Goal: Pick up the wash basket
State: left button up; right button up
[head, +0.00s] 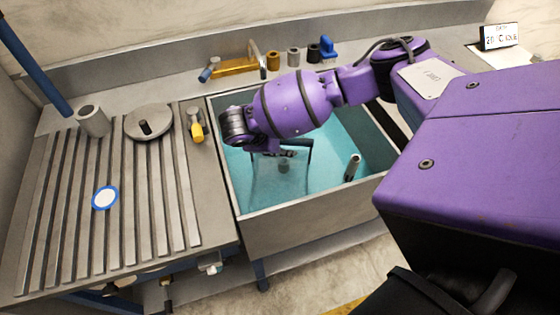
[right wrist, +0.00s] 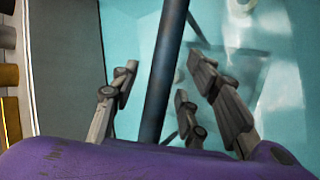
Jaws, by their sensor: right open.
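The wash basket appears in the head view as a thin dark frame (head: 309,157) standing in the teal liquid of the sink; its lower part is hard to make out. My right gripper (head: 280,152) reaches down over the sink at the frame's top, its fingers partly hidden by the wrist. In the right wrist view, a dark bar (right wrist: 163,75), seemingly part of the basket, runs between the spread fingers of the right gripper (right wrist: 162,66). The fingers are open, with gaps visible on both sides of the bar. My left gripper is not in view.
The sink (head: 300,208) has raised metal walls close around the arm. A pale cylinder (head: 353,167) stands in it at right. A slatted drainboard (head: 150,235) at left holds a grey cup (head: 93,121), a round lid (head: 148,122) and a blue-rimmed disc (head: 105,198). Small fittings line the back ledge.

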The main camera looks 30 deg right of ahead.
jog(key=shift+d+f, duration=0.15)
grip_shut()
jog(key=shift+w, duration=0.1)
dwell(0.3)
